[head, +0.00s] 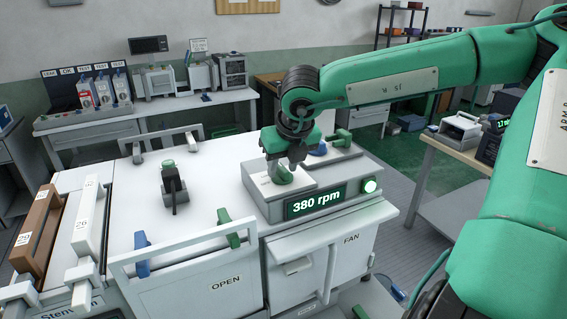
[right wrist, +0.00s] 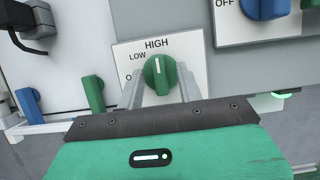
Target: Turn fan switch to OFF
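The fan switch is a green knob (right wrist: 160,74) on a white plate marked LOW and HIGH, with a third label mostly hidden by my finger. The knob's white line points up toward HIGH. My right gripper (right wrist: 160,86) has one finger on each side of the knob, with a small gap showing at each side, so it looks open around it. In the head view my right gripper (head: 286,165) reaches down to the fan panel and partly covers the knob (head: 279,175). The display (head: 316,203) reads 380 rpm. My left gripper is not in view.
A green lamp (head: 370,186) glows beside the display. A blue knob (right wrist: 265,6) on a plate marked OFF sits to the right of the fan plate.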

